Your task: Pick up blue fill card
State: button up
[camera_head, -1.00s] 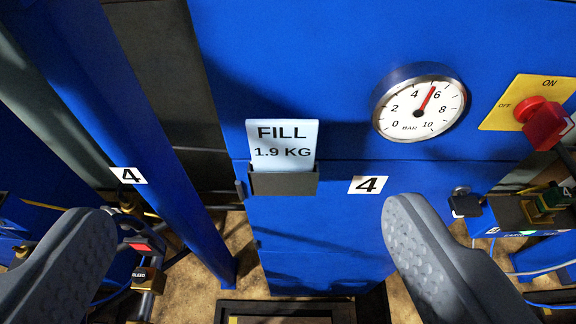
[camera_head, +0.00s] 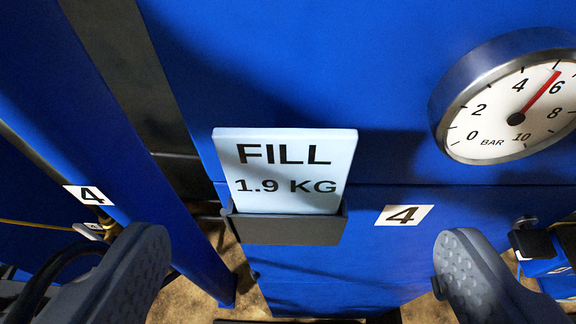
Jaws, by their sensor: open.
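The fill card (camera_head: 287,170) is pale blue and reads "FILL 1.9 KG". It stands upright in a dark grey holder (camera_head: 288,229) on the front of the blue cabinet, with its lower edge hidden in the holder. My gripper (camera_head: 298,252) is open. One finger is at the lower left and the other at the lower right, with the card and holder between them in the picture. Neither finger appears to touch the card.
A round pressure gauge (camera_head: 517,100) juts from the cabinet at the upper right. A white "4" label (camera_head: 403,215) is right of the holder. A blue post (camera_head: 85,140) with another "4" label stands at the left. A black fitting (camera_head: 535,243) shows at the right edge.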

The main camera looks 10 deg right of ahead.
aim_at(285, 175)
jog(key=x, duration=0.2)
jog(key=shift+w+d, duration=0.1)
jog(key=shift+w, duration=0.15)
jog(key=shift+w+f+p, duration=0.5)
jog(key=shift+w+p, duration=0.1)
jog(key=shift+w, duration=0.05)
jog(key=shift+p+x, duration=0.65)
jog(key=shift+x, duration=0.25)
jog(key=shift+w+a+p, duration=0.25)
jog(key=shift+w+p, duration=0.05)
jog(key=shift+p+x, duration=0.75)
jog(key=shift+x, duration=0.2)
jog(key=shift+f, duration=0.15)
jog(key=c, duration=1.1)
